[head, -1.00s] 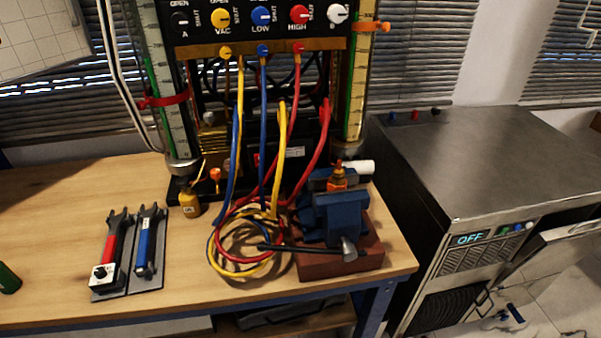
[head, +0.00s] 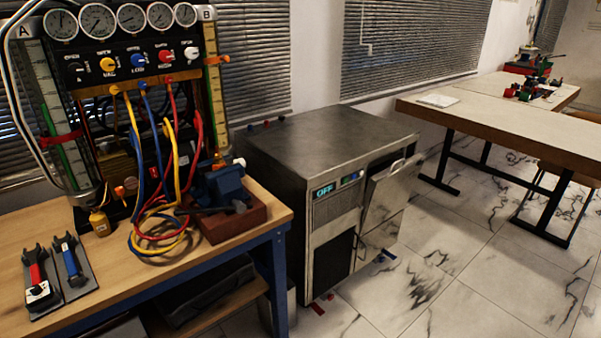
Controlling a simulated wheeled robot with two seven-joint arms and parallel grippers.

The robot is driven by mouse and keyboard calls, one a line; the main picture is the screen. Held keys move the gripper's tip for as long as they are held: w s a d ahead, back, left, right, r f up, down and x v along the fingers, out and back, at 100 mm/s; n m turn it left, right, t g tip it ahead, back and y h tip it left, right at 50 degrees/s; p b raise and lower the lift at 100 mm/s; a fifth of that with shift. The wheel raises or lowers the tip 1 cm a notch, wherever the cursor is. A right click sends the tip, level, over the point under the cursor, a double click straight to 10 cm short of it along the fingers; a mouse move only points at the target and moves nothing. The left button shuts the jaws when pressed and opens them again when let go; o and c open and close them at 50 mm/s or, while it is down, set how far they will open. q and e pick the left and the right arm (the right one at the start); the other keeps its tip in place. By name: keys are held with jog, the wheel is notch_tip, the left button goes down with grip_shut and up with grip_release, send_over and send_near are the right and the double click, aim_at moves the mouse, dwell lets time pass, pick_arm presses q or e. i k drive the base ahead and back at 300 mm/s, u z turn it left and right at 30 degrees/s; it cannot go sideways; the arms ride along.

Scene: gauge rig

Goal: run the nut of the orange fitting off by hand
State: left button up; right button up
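The orange fitting (head: 218,160) shows as a small orange-brown piece at the top of the blue vise (head: 222,184). The vise stands on a reddish-brown block (head: 238,226) at the right end of the wooden workbench. The fitting is small here, and its nut cannot be told apart from its body. A white cylindrical piece (head: 239,162) shows just right of the fitting. Neither of my grippers is in the head view.
The gauge rig (head: 125,62) with coiled hoses (head: 155,235) stands left of the vise.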

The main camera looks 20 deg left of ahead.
aim_at(217, 163)
jog(key=z, duration=1.2)
jog(key=i, duration=0.3)
jog(key=u, duration=1)
jog(key=i, duration=1.25)
jog(key=u, duration=1.5)
jog(key=i, duration=0.35)
jog(key=u, duration=0.35)
